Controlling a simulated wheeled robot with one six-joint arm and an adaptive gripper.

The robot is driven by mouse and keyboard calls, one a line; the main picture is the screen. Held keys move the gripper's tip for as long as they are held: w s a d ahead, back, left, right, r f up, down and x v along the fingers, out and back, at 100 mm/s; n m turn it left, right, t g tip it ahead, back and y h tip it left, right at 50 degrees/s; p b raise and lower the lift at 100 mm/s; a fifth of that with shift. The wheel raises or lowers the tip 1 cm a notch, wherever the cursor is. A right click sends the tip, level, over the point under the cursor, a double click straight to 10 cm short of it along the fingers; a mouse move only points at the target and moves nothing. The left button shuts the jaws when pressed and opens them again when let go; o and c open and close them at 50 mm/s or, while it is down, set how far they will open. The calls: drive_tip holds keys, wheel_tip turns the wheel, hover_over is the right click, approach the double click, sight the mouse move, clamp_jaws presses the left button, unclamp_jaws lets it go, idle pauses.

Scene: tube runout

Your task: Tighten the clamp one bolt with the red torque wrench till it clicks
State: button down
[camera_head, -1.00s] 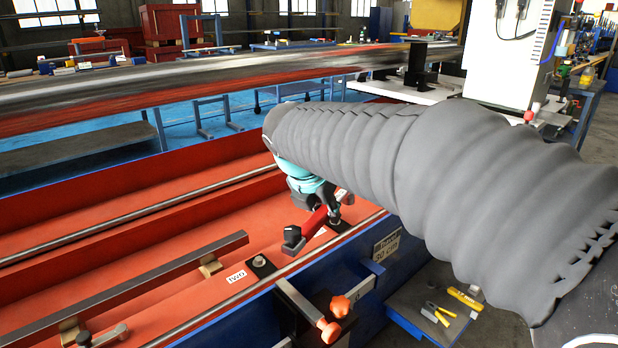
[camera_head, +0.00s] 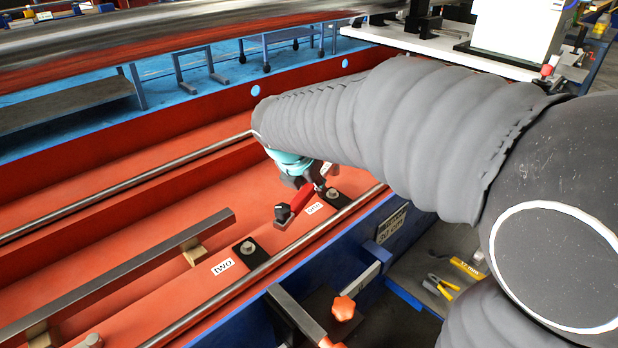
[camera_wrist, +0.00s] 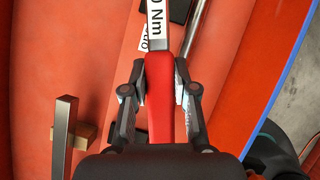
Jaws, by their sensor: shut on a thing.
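The red torque wrench (camera_head: 302,198) is in my gripper (camera_wrist: 160,97), whose two fingers press on its red handle from both sides. In the wrist view the wrench (camera_wrist: 160,110) runs upward to a white "Nm" label, and its far end is out of frame. The clamp one bolt (camera_head: 333,193) stands on a black plate beside the "ONE" label (camera_head: 314,208), close to the wrench. It looks uncovered there. My arm hides the wrench's far end and much of the gripper.
The clamp two bolt (camera_head: 247,246) sits on its plate beside the "TWO" label (camera_head: 222,266). A dark bar (camera_head: 130,270) rests on wooden blocks in the red trough. A steel rail (camera_head: 270,268) runs along the front edge. An orange star knob (camera_head: 343,308) stands below.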

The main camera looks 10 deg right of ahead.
drive_tip(key=shift+f, duration=2)
drive_tip(key=shift+s+f+b, duration=0.1)
drive_tip(key=shift+f+b, duration=0.65)
drive_tip(key=shift+f, duration=0.5)
drive_tip(key=shift+a, duration=0.1)
drive_tip(key=shift+w+a+m+g+h+p, duration=0.7)
drive_tip(key=shift+w+a+m, duration=0.45)
drive_tip(key=shift+m, duration=0.55)
drive_tip(key=shift+w+a+m+g, duration=0.3)
drive_tip(key=shift+w+a+m, duration=0.3)
drive_tip(key=shift+w+m, duration=0.3)
drive_tip(key=shift+s, duration=0.1)
drive_tip(key=shift+s+d, duration=0.1)
